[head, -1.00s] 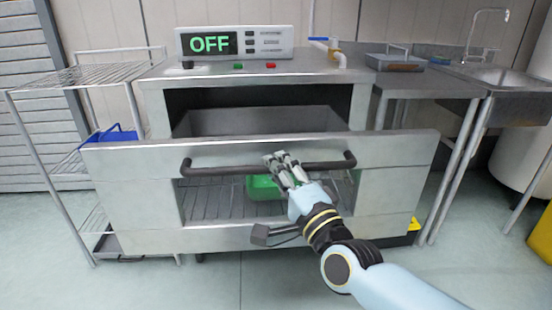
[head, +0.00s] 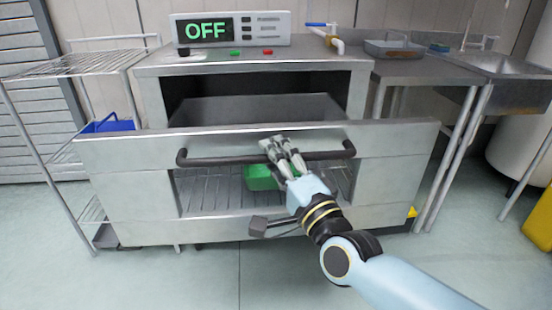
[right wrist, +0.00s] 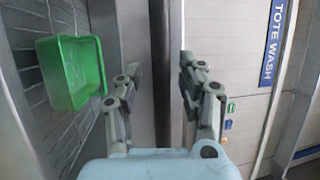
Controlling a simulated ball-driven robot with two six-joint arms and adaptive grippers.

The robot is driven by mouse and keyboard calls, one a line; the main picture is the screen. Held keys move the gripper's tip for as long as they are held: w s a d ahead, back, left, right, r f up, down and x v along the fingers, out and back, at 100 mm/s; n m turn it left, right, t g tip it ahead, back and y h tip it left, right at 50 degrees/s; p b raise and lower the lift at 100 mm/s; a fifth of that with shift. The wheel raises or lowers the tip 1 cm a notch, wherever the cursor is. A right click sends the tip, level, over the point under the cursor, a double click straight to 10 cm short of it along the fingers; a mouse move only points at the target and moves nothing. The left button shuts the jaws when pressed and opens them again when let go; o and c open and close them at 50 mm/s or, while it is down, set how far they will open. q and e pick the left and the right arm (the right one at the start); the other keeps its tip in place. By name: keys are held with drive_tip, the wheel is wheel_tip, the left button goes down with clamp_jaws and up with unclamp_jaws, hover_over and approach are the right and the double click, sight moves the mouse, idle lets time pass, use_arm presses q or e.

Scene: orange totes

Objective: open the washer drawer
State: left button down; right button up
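The washer (head: 250,65) is a steel cabinet with a dark opening. Its drawer front (head: 110,170) stands forward of the cabinet, with a grey inner surface (head: 250,108) showing behind its top edge. A dark bar handle (head: 215,161) runs across the front. My right gripper (head: 275,148) is at the handle, right of its middle. In the right wrist view the dark bar (right wrist: 159,60) passes between the fingers of my right gripper (right wrist: 160,75), with a visible gap on each side, so it looks open. My left gripper is not in view.
A display (head: 232,29) on the washer reads OFF. A green tote (head: 262,178) sits on a wire rack behind the drawer front's lower opening; it also shows in the right wrist view (right wrist: 72,72). A wire shelf (head: 75,72) stands left, a steel table (head: 425,72) right. The floor in front is clear.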

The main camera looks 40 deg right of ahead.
drive_tip(key=v, duration=1.2)
drive_tip(key=shift+w+d, duration=0.1)
drive_tip(key=s+f+n+g+y, duration=0.15)
drive_tip(key=f+n+g, duration=0.25)
drive_tip(key=f, duration=1)
drive_tip(key=s+f+n+g+y, duration=0.1)
drive_tip(key=s+f+n+g, duration=0.25)
drive_tip(key=f, duration=1.15)
drive_tip(key=s+d+f+n+g, duration=0.2)
drive_tip(key=s+f+n+g, duration=0.45)
drive_tip(key=s+f, duration=0.8)
drive_tip(key=s+f+n+g, duration=0.3)
drive_tip(key=s+n+g, duration=0.2)
drive_tip(key=s, duration=0.9)
drive_tip(key=shift+s+d, duration=0.3)
drive_tip(key=shift+d, duration=0.05)
